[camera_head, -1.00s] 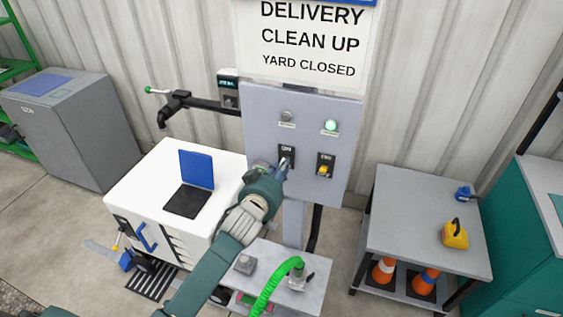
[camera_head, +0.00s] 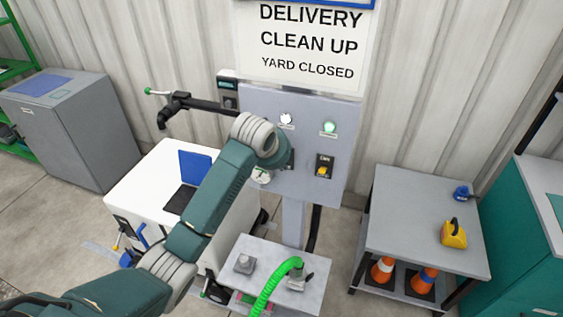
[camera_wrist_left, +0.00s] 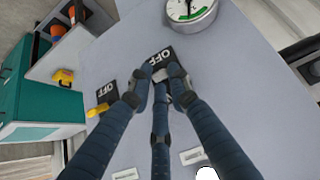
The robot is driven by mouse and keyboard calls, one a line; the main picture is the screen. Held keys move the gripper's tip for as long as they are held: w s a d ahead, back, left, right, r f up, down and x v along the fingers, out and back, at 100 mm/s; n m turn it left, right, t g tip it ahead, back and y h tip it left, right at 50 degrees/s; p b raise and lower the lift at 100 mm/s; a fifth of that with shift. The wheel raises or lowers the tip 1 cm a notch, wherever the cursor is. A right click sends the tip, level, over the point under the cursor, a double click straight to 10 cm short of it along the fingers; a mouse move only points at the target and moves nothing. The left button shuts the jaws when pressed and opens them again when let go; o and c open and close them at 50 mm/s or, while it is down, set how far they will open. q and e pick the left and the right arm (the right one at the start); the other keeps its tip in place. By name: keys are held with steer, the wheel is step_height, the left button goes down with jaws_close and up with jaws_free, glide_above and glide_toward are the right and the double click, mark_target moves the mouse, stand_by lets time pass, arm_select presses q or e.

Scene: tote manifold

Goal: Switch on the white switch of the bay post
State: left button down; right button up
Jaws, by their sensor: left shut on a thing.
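The bay post's grey panel (camera_head: 300,105) stands in the middle of the head view. The white switch (camera_wrist_left: 159,75) is a pale lever on a black plate (camera_wrist_left: 163,58) in the left wrist view; my arm hides it in the head view. My left gripper (camera_wrist_left: 160,86) is shut on the lever, its dark blue fingers around it. The white lamp (camera_head: 286,118) above is lit bright and also shows at the bottom of the left wrist view (camera_wrist_left: 207,174). My right gripper is not in view.
A yellow switch (camera_head: 324,171) sits beside it on the panel, with a pale green lamp (camera_head: 330,127) above. A round gauge (camera_wrist_left: 190,8) is close below the white switch. A black pipe with a tap (camera_head: 185,102) juts out left. A small table (camera_head: 312,270) stands in front.

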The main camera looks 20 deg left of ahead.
arm_select(q)
steer(key=shift+s+a+f, duration=0.1)
steer(key=shift+a+f, duration=0.05)
stand_by(0.3)
steer(key=c, duration=1.7)
jaws_free()
